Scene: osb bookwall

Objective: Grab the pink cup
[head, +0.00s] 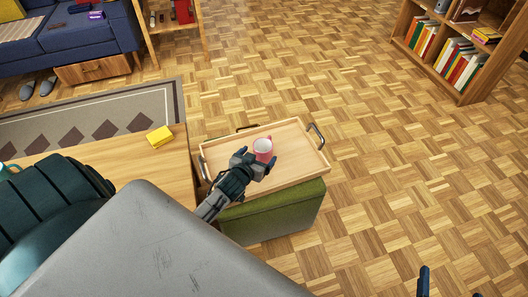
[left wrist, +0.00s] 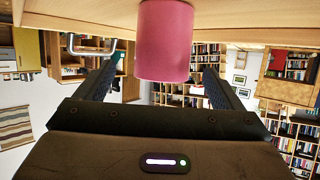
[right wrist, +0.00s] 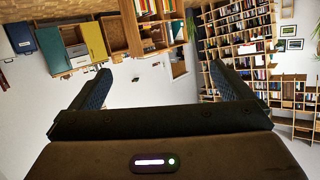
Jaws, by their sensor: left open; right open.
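The pink cup (head: 263,146) stands upright on a wooden tray (head: 300,172) in the head view. My left gripper (head: 254,160) is open right beside it, on its near side. In the left wrist view, which is upside down, the pink cup (left wrist: 165,40) hangs from the top edge, ahead of and between the two spread fingers. Clear gaps show between the cup and both fingers. My right gripper (head: 450,284) is open and empty at the bottom right of the head view. Its spread fingers (right wrist: 168,78) show with nothing between them in the right wrist view.
The tray has raised rims and dark handles (head: 316,134) and rests on a green ottoman (head: 275,213). A wooden table (head: 172,172) with a yellow block (head: 160,137) adjoins at the left. A bookcase (head: 450,50) stands far right. Floor right of the tray is clear.

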